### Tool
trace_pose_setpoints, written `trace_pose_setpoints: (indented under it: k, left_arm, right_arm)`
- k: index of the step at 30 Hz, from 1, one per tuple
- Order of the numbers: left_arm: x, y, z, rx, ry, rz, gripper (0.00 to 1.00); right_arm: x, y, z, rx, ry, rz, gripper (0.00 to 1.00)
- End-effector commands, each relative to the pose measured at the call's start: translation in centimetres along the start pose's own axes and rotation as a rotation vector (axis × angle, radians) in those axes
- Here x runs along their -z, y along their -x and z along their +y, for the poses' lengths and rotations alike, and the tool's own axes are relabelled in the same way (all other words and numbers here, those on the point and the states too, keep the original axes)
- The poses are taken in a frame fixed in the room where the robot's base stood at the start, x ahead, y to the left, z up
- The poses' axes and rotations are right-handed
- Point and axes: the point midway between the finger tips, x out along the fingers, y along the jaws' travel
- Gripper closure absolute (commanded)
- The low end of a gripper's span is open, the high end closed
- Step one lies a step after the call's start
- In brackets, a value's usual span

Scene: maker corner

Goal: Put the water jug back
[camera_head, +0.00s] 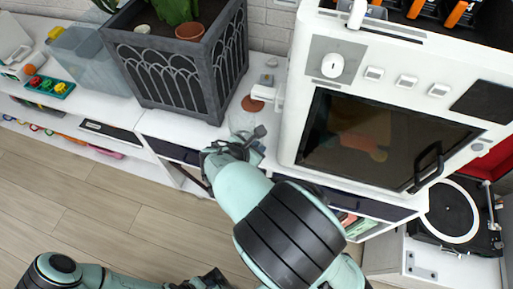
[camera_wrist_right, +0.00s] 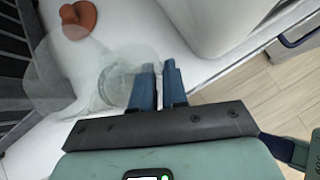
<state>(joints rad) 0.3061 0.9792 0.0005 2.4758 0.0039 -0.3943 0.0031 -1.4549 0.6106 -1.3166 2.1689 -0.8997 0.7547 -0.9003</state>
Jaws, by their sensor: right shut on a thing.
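The water jug (camera_head: 240,118) is clear glass and hard to make out against the white shelf top. It also shows in the right wrist view (camera_wrist_right: 104,84), left of the fingers, with its round glass outline over the white surface. My right gripper (camera_head: 257,133) is at the jug's near side, its two blue fingers (camera_wrist_right: 158,72) close together and shut on the jug, apparently at its handle. The exact grip and whether the jug's base touches the shelf cannot be told. Part of my left arm shows at the bottom left; its dark end (camera_head: 208,281) is cut by the frame edge.
A terracotta piece (camera_head: 252,104) lies on the white shelf top (camera_head: 208,135) beside the jug. A dark planter (camera_head: 178,75) stands left and a white oven-like machine (camera_head: 300,130) right, leaving a narrow gap. A turntable (camera_head: 447,212) stands at far right.

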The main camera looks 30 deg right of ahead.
Motion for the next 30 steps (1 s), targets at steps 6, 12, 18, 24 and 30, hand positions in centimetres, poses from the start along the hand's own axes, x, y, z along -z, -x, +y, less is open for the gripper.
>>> trace_pose_setpoints:
  k: [6, 12, 18, 24, 30]
  left_arm:
    - [0.0, 0.0, 0.0, 0.0, 0.0, 0.001, 0.57]
    - [0.0, 0.0, 0.0, 0.0, 0.0, 0.002, 0.57]
    - [0.0, 0.0, 0.0, 0.0, 0.0, 0.001, 0.57]
    - [-0.2, 0.7, 0.2, 0.001, 0.0, -0.006, 0.57]
    - [-0.4, 2.1, 0.6, 0.002, 0.0, -0.011, 0.57]
  right_arm:
    - [0.1, -0.1, 0.0, 0.0, 0.0, -0.001, 1.0]
    - [0.1, -0.2, 0.0, 0.0, 0.001, -0.001, 0.61]
    - [0.1, -0.1, 0.0, 0.0, 0.0, -0.001, 0.61]
    - [-0.2, 1.9, 0.1, -0.004, 0.001, 0.001, 0.61]
    - [-0.2, 6.3, 0.2, -0.006, 0.001, 0.002, 0.61]
